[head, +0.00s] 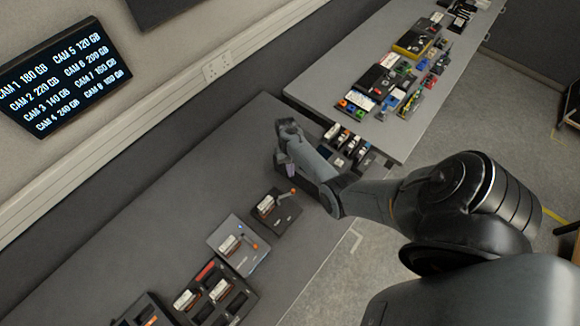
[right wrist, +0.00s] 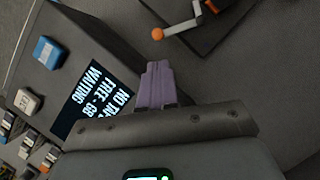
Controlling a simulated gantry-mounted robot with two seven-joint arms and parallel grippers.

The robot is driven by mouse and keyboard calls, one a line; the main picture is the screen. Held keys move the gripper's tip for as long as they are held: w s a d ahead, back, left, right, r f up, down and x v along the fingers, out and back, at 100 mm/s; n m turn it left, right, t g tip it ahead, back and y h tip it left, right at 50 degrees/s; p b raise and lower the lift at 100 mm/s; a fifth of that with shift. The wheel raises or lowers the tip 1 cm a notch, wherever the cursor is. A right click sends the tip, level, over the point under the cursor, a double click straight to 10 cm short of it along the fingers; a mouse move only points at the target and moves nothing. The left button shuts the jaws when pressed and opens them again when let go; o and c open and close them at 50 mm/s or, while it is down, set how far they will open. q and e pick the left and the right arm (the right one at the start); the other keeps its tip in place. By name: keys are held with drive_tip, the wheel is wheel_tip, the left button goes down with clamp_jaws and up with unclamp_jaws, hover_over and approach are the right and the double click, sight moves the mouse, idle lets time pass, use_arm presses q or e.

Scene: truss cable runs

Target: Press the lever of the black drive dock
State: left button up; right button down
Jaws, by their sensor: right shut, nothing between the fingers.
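The black drive dock (head: 283,219) sits on the grey table in the head view, with a white-labelled cartridge on it. Its lever shows with an orange ball tip (head: 292,191) toward the upper right. In the right wrist view the dark dock (right wrist: 221,22) is at the top, and the pale lever (right wrist: 182,27) ends in the orange ball (right wrist: 157,33). My right gripper (head: 291,172) is near the dock, on its upper side in the head view. Its purple fingers (right wrist: 157,66) are closed together and empty, just short of the ball in the wrist picture; contact is not visible. My left gripper is out of view.
A grey dock (head: 255,257) with a similar lever stands beside the black one. A black tray (head: 237,302) of cartridges is lower left. A box with a lit screen (right wrist: 92,100) is beside my right fingers. Another table (head: 335,78) holds many small items.

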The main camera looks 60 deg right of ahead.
sight(284, 195)
use_arm(q)
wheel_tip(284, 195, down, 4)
drive_tip(key=b, duration=0.3)
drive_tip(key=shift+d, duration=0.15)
use_arm(e)
drive_tip(key=x, duration=0.5)
drive_tip(key=shift+a+f, duration=0.15)
drive_tip(key=shift+f, duration=0.2)
